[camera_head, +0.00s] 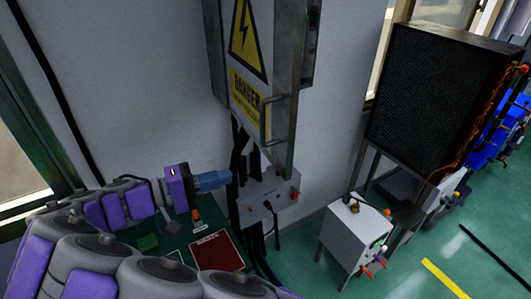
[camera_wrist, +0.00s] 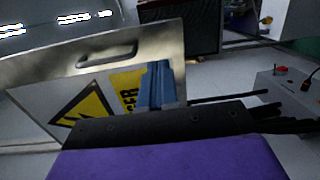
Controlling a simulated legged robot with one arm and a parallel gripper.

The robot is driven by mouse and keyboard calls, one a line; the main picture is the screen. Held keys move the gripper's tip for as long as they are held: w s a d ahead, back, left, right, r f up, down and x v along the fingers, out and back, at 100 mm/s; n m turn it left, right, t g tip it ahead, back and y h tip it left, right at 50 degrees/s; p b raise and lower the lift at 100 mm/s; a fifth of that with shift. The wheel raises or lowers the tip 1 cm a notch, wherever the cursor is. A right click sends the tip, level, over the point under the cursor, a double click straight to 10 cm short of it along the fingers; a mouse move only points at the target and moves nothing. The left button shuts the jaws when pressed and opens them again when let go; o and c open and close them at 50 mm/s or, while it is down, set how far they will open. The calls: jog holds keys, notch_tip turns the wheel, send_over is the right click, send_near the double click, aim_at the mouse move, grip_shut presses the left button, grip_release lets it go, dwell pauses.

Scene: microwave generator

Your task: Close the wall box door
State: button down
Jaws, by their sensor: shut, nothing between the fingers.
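The wall box door (camera_head: 273,75) is a grey metal panel with yellow danger signs (camera_head: 247,45) and a bar handle (camera_head: 268,118) near its lower right. The box hangs on the wall at top centre in the head view. How far the door stands open is hard to tell. My gripper (camera_head: 228,178), with blue fingers, is shut and empty, below and left of the door and apart from it in the head view. In the wrist view the door (camera_wrist: 155,45), its handle (camera_wrist: 107,53) and signs fill the left, and my blue fingertips (camera_wrist: 158,68) overlap the panel's right part.
Black cables and a grey control box (camera_head: 270,205) with red knobs sit below the wall box. A red plate (camera_head: 217,252) lies on a dark green surface near my arm. A white box on legs (camera_head: 352,235) and a large black grille unit (camera_head: 440,90) stand at right. Green floor is open beyond.

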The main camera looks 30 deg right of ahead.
aim_at(278, 155)
jog(key=shift+t+h, duration=0.3)
jog(key=d, duration=1.2)
jog(key=shift+w+r, duration=0.15)
jog(key=shift+w, duration=0.1)
